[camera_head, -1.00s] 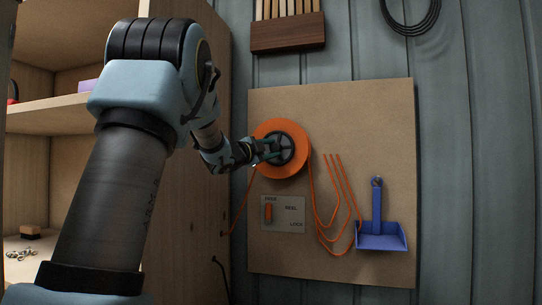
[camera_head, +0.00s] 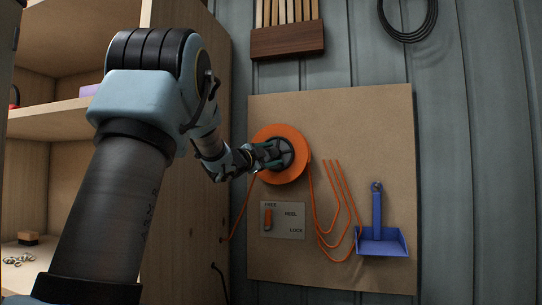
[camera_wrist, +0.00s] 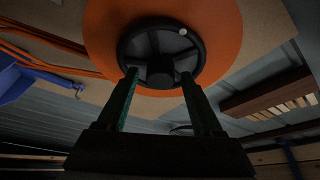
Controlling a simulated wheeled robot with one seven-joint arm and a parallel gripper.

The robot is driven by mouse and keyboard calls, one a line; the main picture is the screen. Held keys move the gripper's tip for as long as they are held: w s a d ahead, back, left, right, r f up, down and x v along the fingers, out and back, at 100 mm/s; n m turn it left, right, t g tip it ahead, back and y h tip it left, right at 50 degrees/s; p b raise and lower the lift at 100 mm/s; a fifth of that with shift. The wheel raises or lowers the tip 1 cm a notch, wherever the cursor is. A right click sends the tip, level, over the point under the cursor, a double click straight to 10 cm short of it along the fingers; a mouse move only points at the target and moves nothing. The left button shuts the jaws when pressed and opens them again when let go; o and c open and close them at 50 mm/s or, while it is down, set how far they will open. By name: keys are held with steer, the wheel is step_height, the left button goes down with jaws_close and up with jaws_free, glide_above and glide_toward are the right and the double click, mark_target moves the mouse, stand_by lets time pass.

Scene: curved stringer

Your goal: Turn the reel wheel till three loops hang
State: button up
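The orange reel wheel (camera_head: 297,172) with a black spoked hub is mounted on a brown board (camera_head: 380,125). In the wrist view the reel (camera_wrist: 220,30) fills the top, with a small pale knob on the hub's rim. My gripper (camera_wrist: 159,75) has its two green-dark fingers apart at the hub, one on each side of its centre; no firm contact shows. In the head view my gripper (camera_head: 272,157) partly covers the hub. Orange cord (camera_head: 340,231) hangs from the reel's right side in nested loops, with strands rising on the right. The exact loop count is hard to tell.
A blue dustpan (camera_head: 381,238) hangs right of the cord. A wooden shelf (camera_head: 190,130) stands left; a slatted rack (camera_head: 288,40) is above.

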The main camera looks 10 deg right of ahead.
steer(key=shift+o, duration=0.2)
steer(key=shift+a, duration=0.1)
steer(key=shift+s+a+f, duration=0.1)
steer(key=shift+s+a, duration=0.15)
steer(key=b+v, duration=0.2)
steer(key=v, duration=0.8)
steer(key=shift+b, duration=0.3)
